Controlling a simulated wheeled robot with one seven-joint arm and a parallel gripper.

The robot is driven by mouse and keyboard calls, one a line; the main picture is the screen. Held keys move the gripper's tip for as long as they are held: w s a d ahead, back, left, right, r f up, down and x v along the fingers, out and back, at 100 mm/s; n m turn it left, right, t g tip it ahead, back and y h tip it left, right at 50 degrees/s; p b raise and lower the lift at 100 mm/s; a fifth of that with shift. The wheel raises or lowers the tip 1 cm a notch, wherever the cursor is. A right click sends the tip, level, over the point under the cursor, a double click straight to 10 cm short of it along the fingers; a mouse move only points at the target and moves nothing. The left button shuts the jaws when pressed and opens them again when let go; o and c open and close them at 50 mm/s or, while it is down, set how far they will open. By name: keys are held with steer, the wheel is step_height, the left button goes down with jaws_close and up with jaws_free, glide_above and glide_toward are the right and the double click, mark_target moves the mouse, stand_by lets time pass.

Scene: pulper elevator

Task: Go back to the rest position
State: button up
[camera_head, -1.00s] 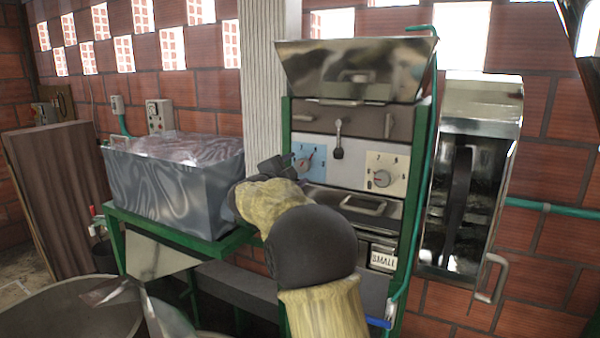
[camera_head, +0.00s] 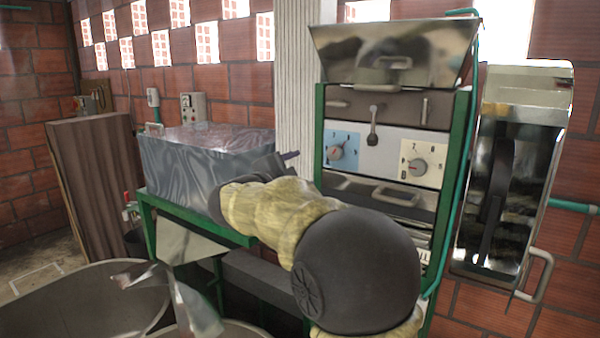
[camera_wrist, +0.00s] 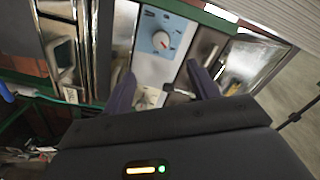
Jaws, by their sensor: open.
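My gripper (camera_head: 276,163) is in the middle of the head view, in front of the grey bin and left of the machine panel. In the wrist view my gripper (camera_wrist: 160,85) shows two dark fingers spread apart, with nothing between them but the panel behind. The pulper machine (camera_head: 382,150) stands to the right, with a blue dial plate (camera_head: 340,150) and a cream dial plate (camera_head: 421,164). The blue dial also shows in the wrist view (camera_wrist: 160,40), beyond the fingers and apart from them. My arm hides the machine's lower left part.
A grey bin (camera_head: 175,172) covered with clear plastic stands on a green frame (camera_head: 190,219) at the left. Round metal vats (camera_head: 80,300) fill the lower left. An open metal cover with a handle (camera_head: 515,165) hangs at the right. A brown board (camera_head: 92,185) leans far left.

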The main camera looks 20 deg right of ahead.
steer(key=shift+w, duration=0.1)
steer(key=s+a+f+n+y, duration=0.2)
steer(key=a+f+n+y, duration=0.15)
steer(key=f+n, duration=0.3)
steer(key=s+a+f+n+t+y, duration=0.1)
steer(key=a+f+n+y, duration=0.1)
steer(key=f+n+y, duration=0.4)
steer(key=s+a+f+n+y, duration=0.25)
steer(key=f+n+y, duration=0.2)
steer(key=f, duration=0.25)
steer(key=s+f+n+g, duration=0.2)
steer(key=s+f+g, duration=0.2)
steer(key=s+f, duration=0.3)
steer(key=s+f+n+g, duration=0.3)
steer(key=s+f+g, duration=0.2)
steer(key=s, duration=1)
step_height(320, 180, down, 3)
steer(key=shift+d+f, duration=0.2)
steer(key=shift+d, duration=0.2)
